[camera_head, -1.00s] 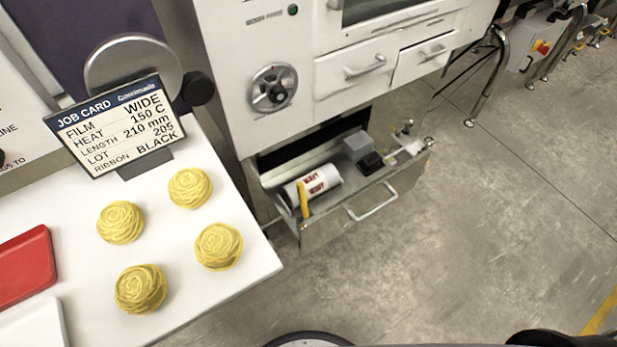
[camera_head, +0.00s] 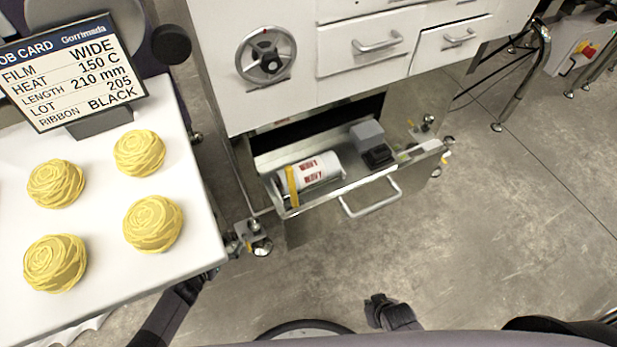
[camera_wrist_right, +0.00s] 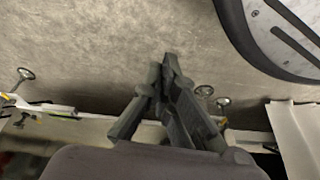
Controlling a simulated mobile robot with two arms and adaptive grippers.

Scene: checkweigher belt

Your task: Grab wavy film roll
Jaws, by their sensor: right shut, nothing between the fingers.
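The film roll (camera_head: 318,168) is a white cylinder with red "WAVY" lettering. It lies on its side at the left of an open metal drawer (camera_head: 345,190) under the white machine. A yellow upright piece (camera_head: 291,187) stands at its left end. My right gripper (camera_head: 377,303) is low in front of the drawer, apart from the roll. In the right wrist view its dark fingers (camera_wrist_right: 168,75) are shut and empty, over the floor. My left arm enters at the lower left, and its end (camera_head: 188,286) is beside the table edge, too unclear to read.
A grey block (camera_head: 367,135) and a black block (camera_head: 378,157) sit right of the roll in the drawer. The drawer handle (camera_head: 370,200) sticks out in front. A white table (camera_head: 105,265) with several yellow nests and a job card (camera_head: 75,70) stands left.

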